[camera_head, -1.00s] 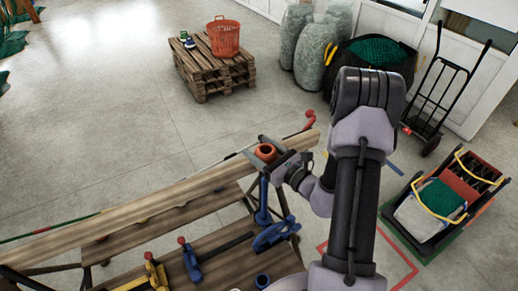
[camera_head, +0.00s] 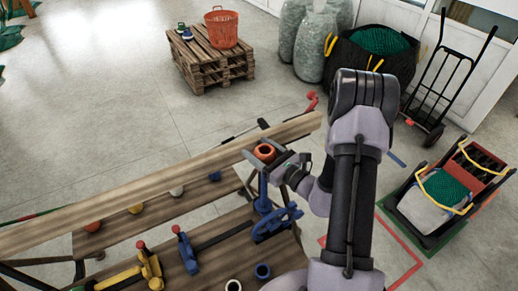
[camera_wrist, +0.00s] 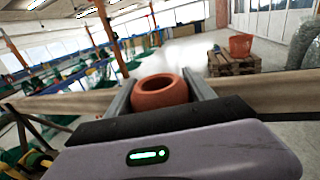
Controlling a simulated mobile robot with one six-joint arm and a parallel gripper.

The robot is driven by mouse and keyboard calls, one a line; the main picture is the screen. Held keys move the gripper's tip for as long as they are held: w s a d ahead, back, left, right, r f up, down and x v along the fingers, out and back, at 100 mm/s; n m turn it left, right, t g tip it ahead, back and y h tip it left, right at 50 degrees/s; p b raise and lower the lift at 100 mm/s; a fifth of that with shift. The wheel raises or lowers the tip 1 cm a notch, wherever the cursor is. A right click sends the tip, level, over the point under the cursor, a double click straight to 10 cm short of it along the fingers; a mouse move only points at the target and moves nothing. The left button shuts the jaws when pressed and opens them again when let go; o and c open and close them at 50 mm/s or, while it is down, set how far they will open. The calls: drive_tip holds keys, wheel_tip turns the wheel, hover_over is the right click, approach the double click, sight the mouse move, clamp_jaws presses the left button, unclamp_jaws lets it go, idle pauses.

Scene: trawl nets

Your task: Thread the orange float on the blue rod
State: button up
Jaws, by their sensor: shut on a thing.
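The orange float (camera_head: 264,153) is a short, ring-like piece with a dark hole on top. My gripper (camera_head: 266,151) is shut on it, one finger on each side, hole facing up. The wrist view also shows the float (camera_wrist: 160,92) between the fingers. A blue upright piece (camera_head: 263,190) stands just below my gripper in the head view, beside a blue clamp-like part (camera_head: 276,221). I cannot tell whether this upright is the blue rod. The float appears apart from it, with its underside hidden.
A long wooden beam (camera_head: 150,187) runs along the bench by my gripper. Several coloured floats lie on the lower boards. A yellow clamp (camera_head: 150,268) and another blue clamp (camera_head: 186,252) stand left. A pallet (camera_head: 215,65) with an orange basket (camera_head: 221,28) is farther back.

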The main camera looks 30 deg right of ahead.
drive_tip(key=shift+f+b, duration=0.45)
drive_tip(key=shift+f, duration=0.35)
drive_tip(key=o, duration=1.5)
drive_tip(key=b+v, duration=0.1)
drive_tip(key=v, duration=1.6)
drive_tip(key=shift+s+d+r, duration=0.1)
drive_tip(key=shift+s+r, duration=0.05)
drive_tip(key=shift+s, duration=0.05)
